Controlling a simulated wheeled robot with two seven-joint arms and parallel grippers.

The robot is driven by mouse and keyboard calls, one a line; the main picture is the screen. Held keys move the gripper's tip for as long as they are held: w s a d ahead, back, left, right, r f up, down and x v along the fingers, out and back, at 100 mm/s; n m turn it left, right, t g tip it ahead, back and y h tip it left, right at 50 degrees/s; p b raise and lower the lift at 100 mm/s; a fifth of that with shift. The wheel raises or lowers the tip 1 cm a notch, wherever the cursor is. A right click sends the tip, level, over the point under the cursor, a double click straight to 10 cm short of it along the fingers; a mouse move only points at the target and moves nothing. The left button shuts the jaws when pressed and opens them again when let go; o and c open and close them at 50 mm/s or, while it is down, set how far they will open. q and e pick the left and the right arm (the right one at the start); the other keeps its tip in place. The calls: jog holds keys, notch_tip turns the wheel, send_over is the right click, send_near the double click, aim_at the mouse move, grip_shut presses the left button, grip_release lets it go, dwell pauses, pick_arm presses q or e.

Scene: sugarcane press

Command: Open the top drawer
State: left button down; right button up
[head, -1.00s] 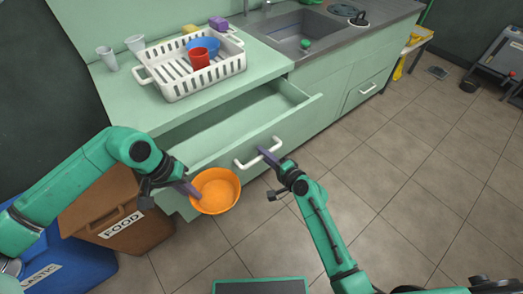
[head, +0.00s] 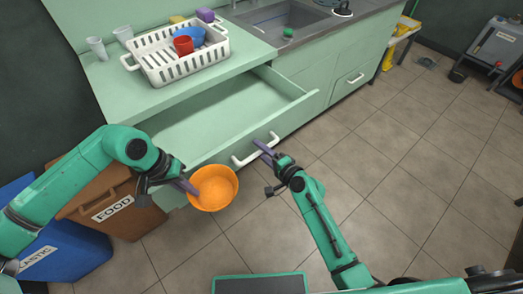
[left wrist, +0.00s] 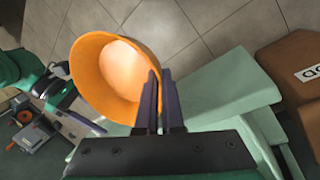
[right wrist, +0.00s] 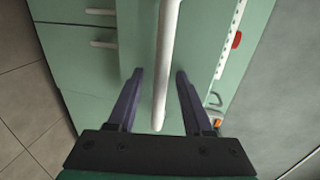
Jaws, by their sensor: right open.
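The top drawer (head: 291,124), pale green with a white bar handle (head: 240,160), stands well out from the cabinet. Its inside looks empty. My right gripper (head: 263,148) is at the handle. In the right wrist view, its open fingers (right wrist: 160,75) lie on either side of the white handle (right wrist: 165,65), with gaps on both sides. My left gripper (head: 188,186) is shut on the rim of an orange bowl (head: 214,188) and holds it in front of the drawer's left end. The bowl (left wrist: 110,70) looks empty in the left wrist view.
A white dish rack (head: 181,70) with a red cup (head: 183,46) and blue bowl stands on the counter. The sink (head: 285,18) is to its right. A brown FOOD bin (head: 125,212) and blue bin (head: 68,255) stand at lower left.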

pick_arm(q)
jog(key=shift+f, duration=0.15)
pick_arm(e)
jog(key=v, duration=1.2)
